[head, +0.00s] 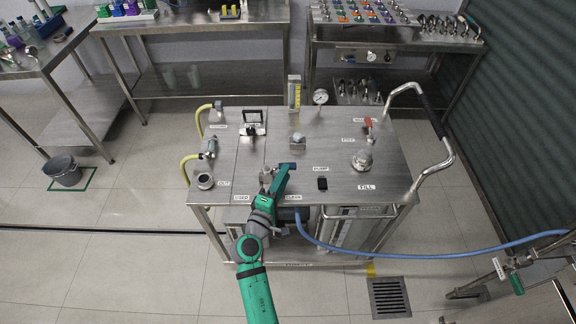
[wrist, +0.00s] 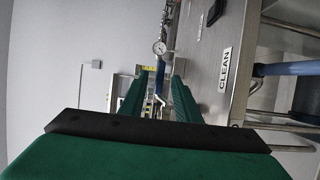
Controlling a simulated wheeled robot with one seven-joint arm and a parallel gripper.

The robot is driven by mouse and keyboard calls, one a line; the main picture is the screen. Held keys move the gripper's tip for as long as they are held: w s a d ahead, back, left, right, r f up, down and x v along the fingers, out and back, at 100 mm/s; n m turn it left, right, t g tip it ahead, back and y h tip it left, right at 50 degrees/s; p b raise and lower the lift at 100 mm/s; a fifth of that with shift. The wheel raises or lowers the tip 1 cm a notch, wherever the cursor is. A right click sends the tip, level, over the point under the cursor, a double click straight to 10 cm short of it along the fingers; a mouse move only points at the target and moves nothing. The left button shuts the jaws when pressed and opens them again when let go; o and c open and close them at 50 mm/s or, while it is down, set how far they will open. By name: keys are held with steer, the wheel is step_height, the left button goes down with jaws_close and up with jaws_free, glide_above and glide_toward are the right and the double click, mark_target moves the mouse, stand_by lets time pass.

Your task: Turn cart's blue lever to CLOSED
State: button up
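The cart (head: 330,140) is a steel skid with a flat top and printed labels. Its blue lever (head: 289,165) shows only as a small blue part at my fingertips, near the front edge of the top. In the wrist view, a narrow blue piece that looks like the lever (wrist: 159,88) lies between my two green fingers. My gripper (head: 281,178) reaches in from the front, and its fingers stand apart in the wrist view (wrist: 160,92). I cannot tell whether either finger touches the lever. A CLEAN label (head: 293,197) is right of my gripper; another label (head: 241,196), hard to read, is left.
A red lever (head: 369,124) and a FILL port (head: 362,160) stand on the cart's right side. A pressure gauge (head: 320,97) stands at the back. A blue hose (head: 430,255) runs off right, above a floor drain (head: 389,297). Loaded benches stand behind.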

steer(key=shift+x, duration=2.35)
jaws_close()
